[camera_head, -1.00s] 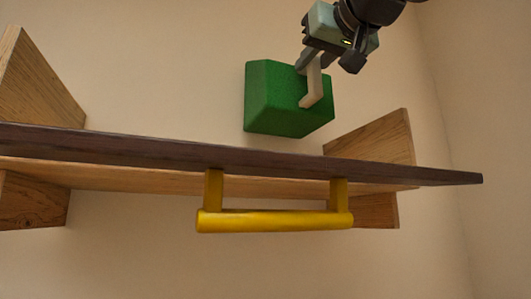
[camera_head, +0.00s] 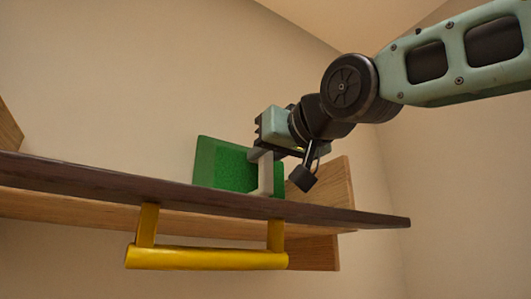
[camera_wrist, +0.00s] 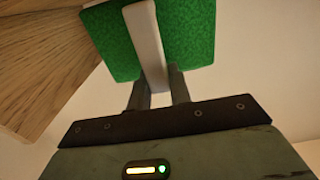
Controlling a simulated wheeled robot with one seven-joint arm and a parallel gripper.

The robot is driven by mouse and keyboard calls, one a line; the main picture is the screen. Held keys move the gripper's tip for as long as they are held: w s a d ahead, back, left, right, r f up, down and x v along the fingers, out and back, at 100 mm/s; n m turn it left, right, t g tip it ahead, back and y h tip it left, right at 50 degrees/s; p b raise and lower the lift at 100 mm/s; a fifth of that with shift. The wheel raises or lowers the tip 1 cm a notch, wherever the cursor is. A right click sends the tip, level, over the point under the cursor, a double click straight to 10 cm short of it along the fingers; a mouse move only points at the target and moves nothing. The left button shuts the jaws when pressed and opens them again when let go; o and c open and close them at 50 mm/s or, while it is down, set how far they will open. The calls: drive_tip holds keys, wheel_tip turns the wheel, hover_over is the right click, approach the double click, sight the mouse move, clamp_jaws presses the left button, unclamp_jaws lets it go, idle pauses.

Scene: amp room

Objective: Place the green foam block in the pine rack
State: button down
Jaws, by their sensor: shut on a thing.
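The green foam block (camera_head: 218,164) is at the right part of the pine rack, behind its dark front edge (camera_head: 170,190). The rack's wooden end panel (camera_head: 333,184) stands just right of the block and gripper.
A yellow bar (camera_head: 205,258) hangs below the shelf on two posts. Another wooden end panel (camera_head: 8,130) shows at the far left. The shelf left of the block looks clear above its front edge. A plain wall is behind.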

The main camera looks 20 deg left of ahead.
drive_tip(key=shift+f+b, duration=0.35)
drive_tip(key=shift+b, duration=0.15)
drive_tip(key=shift+f, duration=0.2)
drive_tip(key=c, duration=1.3)
unclamp_jaws()
